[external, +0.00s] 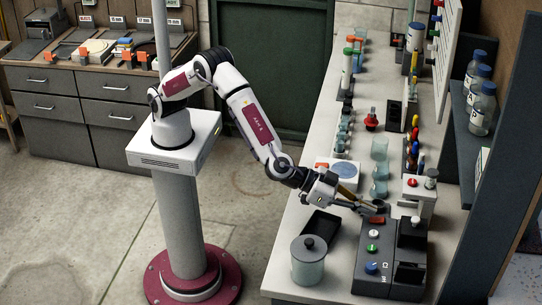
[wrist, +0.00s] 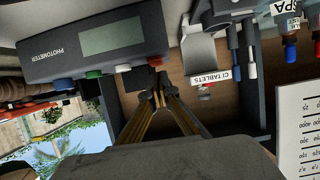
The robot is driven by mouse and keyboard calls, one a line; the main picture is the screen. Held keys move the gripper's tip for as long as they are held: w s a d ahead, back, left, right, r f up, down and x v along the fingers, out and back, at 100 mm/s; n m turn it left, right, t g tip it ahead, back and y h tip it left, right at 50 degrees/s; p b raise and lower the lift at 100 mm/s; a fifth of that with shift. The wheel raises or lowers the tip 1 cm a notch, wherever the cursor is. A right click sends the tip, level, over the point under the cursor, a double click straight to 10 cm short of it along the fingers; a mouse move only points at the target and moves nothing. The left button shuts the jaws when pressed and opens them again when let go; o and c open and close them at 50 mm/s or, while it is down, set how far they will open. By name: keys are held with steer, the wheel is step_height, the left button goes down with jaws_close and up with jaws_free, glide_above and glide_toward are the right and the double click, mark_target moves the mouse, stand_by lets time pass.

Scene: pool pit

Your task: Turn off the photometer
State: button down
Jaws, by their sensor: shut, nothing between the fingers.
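The photometer (wrist: 45,65) is a dark grey box with a pale green screen (wrist: 110,36) and its name on the front, at the upper left of the wrist view. In the external view, my gripper (external: 376,208) is low over the bench, at the far end of a dark unit (external: 364,270) with coloured buttons. Its label is unreadable there.
A lidded jar (external: 308,262) and a black tray (external: 322,225) stand left of the unit. A second dark instrument (external: 409,260) is close on its right. Glass vessels (external: 379,165) stand behind. A tablets dispenser (wrist: 200,55) is right of my fingertips in the wrist view.

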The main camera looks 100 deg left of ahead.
steer(key=shift+r, duration=0.15)
steer(key=shift+s+r, duration=0.1)
steer(key=shift+r, duration=0.45)
steer(key=v, duration=1.1)
steer(key=shift+f, duration=0.25)
stand_by(0.5)
